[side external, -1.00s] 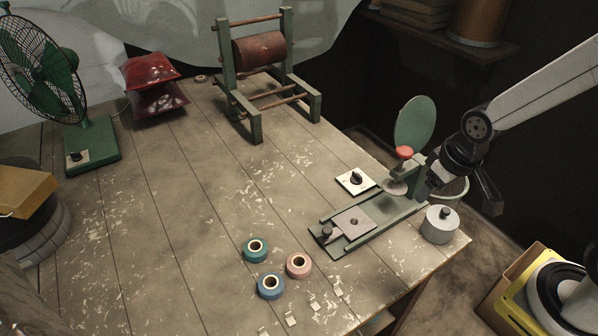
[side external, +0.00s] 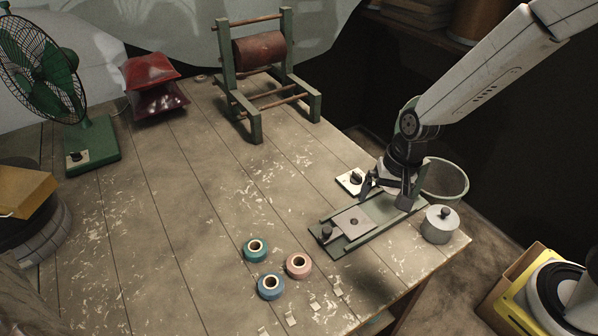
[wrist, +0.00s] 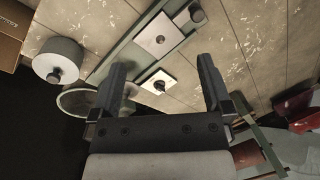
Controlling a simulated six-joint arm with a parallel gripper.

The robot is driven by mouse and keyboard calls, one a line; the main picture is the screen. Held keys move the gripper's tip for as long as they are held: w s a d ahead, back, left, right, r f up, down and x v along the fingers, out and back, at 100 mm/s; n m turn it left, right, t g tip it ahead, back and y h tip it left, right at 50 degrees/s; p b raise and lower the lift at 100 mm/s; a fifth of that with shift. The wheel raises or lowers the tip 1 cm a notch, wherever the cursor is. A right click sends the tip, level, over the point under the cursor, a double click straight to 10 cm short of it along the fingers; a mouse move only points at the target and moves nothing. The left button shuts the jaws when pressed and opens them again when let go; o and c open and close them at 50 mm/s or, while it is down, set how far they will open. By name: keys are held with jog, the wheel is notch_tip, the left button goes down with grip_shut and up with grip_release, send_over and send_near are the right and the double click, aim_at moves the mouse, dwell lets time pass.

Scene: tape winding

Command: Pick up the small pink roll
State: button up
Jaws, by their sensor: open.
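The small pink roll (side external: 299,265) lies flat on the table near its front edge in the side external view. A teal roll (side external: 256,250) and a blue roll (side external: 270,286) lie close to its left. My gripper (side external: 384,193) is open and empty, above the green winding device (side external: 331,247), to the right of and behind the pink roll. In the wrist view my gripper's two fingers (wrist: 162,82) are spread wide with nothing between them. The rolls do not show in the wrist view.
A lidded metal pot (side external: 440,225) stands at the table's right corner. A switch plate (side external: 351,180) lies beside the device. Small pale pieces (side external: 315,304) lie in front of the pink roll. A drum stand (side external: 256,125), red cushions (side external: 154,88) and a fan (side external: 92,145) stand farther back. The middle is clear.

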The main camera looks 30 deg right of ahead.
aim_at(301, 261)
jog(key=w+a+f+m+y, duration=0.1)
jog(key=w+a+f+m, duration=0.1)
jog(key=a+f+m, duration=0.1)
jog(key=w+a+f+m+g+y, duration=0.1)
jog(key=w+a+f+m, duration=0.1)
jog(key=a+f+m, duration=0.2)
jog(key=w+a+f+m, duration=0.2)
jog(key=a+f+m, duration=0.1)
jog(key=a+f, duration=0.1)
jog(key=shift+a+f+m+g+y, duration=0.15)
jog(key=shift+a+m+g+y, duration=0.2)
jog(key=shift+a, duration=0.5)
jog(key=shift+f, duration=0.1)
jog(key=shift+x, duration=1.2)
jog(key=shift+f, duration=0.15)
jog(key=shift+x, duration=2.45)
jog(key=shift+a, duration=0.1)
jog(key=shift+c, duration=0.2)
jog(key=c, duration=1)
jog(key=shift+o, duration=0.2)
